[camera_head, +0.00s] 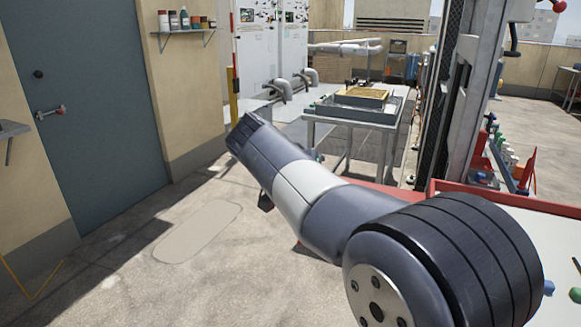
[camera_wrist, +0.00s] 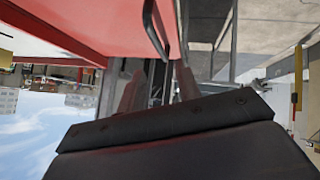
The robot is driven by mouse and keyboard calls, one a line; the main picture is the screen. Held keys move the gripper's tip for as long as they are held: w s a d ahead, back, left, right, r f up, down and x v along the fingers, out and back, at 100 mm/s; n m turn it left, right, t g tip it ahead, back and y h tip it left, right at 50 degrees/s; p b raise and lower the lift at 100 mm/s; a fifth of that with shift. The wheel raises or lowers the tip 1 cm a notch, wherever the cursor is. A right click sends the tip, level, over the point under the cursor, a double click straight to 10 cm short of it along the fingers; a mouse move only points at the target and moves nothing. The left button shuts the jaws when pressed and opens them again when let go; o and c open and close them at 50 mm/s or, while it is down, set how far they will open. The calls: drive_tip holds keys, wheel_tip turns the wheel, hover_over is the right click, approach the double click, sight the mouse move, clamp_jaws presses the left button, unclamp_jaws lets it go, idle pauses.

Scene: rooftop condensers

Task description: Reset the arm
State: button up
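My arm (camera_head: 312,186) reaches from the large dark joint at lower right up and left across the middle of the head view. The gripper cannot be made out in the head view. In the wrist view my gripper (camera_wrist: 158,90) shows beyond a dark bar at the bottom, with two reddish-brown fingers standing apart. I see nothing held between them. The wrist picture is upside down, with sky at lower left and a red surface close above.
A grey metal table (camera_head: 352,112) with a tray stands behind the arm. A blue-grey door (camera_head: 85,100) and a small shelf of jars (camera_head: 186,31) are on the left wall. A red-edged worktop (camera_head: 545,225) is at right.

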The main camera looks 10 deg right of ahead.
drive_tip(key=b+x, duration=0.2)
drive_tip(key=x, duration=0.8)
drive_tip(key=shift+w+d+f, duration=0.1)
drive_tip(key=shift+d+f, duration=0.05)
drive_tip(key=shift+f, duration=0.05)
